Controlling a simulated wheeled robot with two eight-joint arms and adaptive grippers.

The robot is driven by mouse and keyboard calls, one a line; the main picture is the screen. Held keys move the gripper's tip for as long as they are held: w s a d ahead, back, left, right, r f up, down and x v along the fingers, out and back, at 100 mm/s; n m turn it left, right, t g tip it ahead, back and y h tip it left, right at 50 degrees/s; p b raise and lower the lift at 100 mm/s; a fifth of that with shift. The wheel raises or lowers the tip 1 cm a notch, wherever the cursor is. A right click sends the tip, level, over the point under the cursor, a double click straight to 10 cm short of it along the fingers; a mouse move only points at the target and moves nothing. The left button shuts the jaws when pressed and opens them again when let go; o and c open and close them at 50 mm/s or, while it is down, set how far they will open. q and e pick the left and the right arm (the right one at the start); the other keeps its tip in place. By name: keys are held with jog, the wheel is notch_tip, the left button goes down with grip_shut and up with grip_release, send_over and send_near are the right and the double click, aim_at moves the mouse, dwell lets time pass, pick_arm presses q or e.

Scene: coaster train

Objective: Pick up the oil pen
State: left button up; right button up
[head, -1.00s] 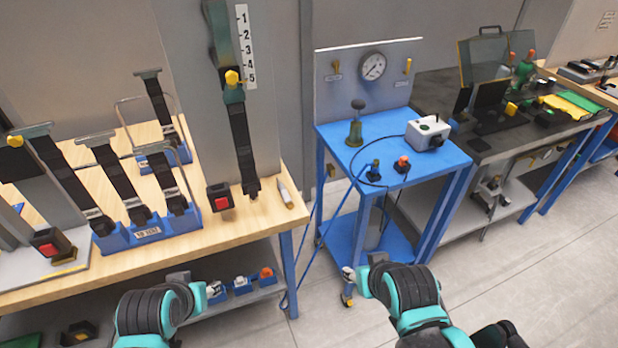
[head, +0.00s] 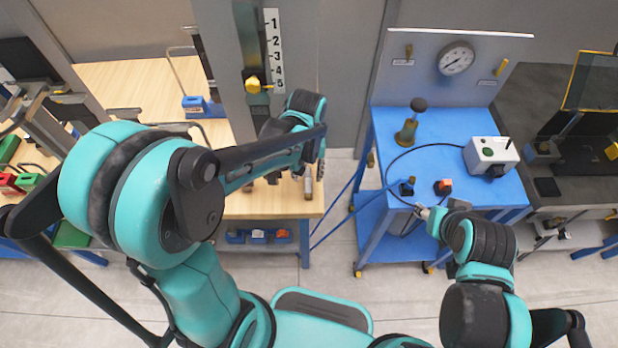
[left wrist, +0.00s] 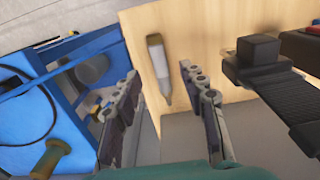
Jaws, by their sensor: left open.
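The oil pen (left wrist: 157,62) is a pale grey and white pen with a narrow tip, lying on the wooden bench near its edge in the left wrist view. My left gripper (left wrist: 160,82) is open and empty, with its two fingers on either side of the line to the pen. The pen appears beyond the fingertips, not held. In the head view my left gripper (head: 290,178) hangs over the bench's front right corner; my arm and hand largely hide that area. My right gripper (head: 428,212) is at the blue cart's front edge; its finger opening is not clear.
A black strap and block (left wrist: 262,62) lie near the pen. The blue cart (head: 440,135) with gauge, white box (head: 491,155) and cable stands right, across a gap.

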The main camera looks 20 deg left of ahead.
aim_at(308, 186)
pick_arm(q)
notch_tip(308, 186, down, 6)
jog(key=shift+s+d+r+b, duration=0.1)
jog(key=shift+d+b, duration=0.05)
jog(key=shift+b, duration=0.95)
jog(key=shift+r, duration=0.1)
grip_shut()
